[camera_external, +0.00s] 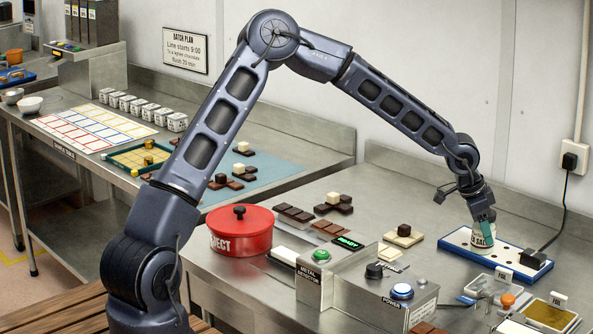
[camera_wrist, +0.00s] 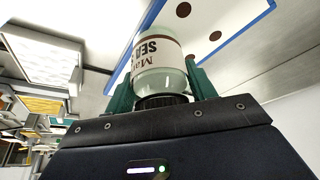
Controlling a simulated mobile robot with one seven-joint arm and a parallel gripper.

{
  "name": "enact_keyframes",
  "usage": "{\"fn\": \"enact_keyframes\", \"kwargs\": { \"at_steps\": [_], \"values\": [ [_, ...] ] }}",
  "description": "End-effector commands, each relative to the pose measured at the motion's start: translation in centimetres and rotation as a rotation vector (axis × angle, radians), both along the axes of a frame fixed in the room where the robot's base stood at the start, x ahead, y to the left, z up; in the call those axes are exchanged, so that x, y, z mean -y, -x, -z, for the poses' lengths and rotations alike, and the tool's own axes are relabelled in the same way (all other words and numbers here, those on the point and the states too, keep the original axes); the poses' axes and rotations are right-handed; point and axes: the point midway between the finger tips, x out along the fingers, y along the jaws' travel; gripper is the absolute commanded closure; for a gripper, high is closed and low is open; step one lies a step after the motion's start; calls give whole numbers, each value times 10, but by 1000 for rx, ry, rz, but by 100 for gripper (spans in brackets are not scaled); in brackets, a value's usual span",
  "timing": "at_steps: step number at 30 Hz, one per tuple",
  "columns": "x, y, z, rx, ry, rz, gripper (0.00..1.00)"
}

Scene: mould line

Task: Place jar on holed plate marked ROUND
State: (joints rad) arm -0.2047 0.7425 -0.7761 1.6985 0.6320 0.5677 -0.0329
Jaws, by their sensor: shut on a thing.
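The jar (camera_external: 481,239) is pale with a lettered label and hangs from my gripper (camera_external: 484,218) over the holed plate. In the wrist view the jar (camera_wrist: 158,64) sits between the two green fingers of my gripper (camera_wrist: 165,88), its dark lid towards the palm. The holed plate (camera_external: 455,240) is white with a blue edge and round dark holes; it also shows in the wrist view (camera_wrist: 235,20). I cannot tell whether the jar's base touches the plate. No ROUND marking is readable.
A black plug box (camera_external: 533,259) with a cable stands at the plate's front right edge. A metal detector box (camera_external: 315,281), a power box (camera_external: 385,295) and a red lidded pot (camera_external: 240,235) stand to the left. Chocolates on a white slab (camera_external: 403,240) lie left of the plate.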

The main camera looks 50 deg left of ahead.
Motion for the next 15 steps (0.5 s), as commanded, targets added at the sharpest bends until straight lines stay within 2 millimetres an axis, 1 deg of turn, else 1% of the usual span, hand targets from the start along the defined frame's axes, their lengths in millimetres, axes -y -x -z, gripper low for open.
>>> {"fn": "enact_keyframes", "kwargs": {
  "at_steps": [1, 2, 3, 4, 5, 12, 15],
  "values": [
    [0, 0, 1, 0, 0, 0, 75],
    [0, 0, 1, 0, 0, 0, 39],
    [0, 0, 1, 0, 0, 0, 31],
    [0, 0, 1, 0, 0, 0, 25],
    [0, 0, 1, 0, 0, 0, 23],
    [0, 0, 1, 0, 0, 0, 23],
    [0, 0, -2, 0, 0, 0, 23]
  ]
}}
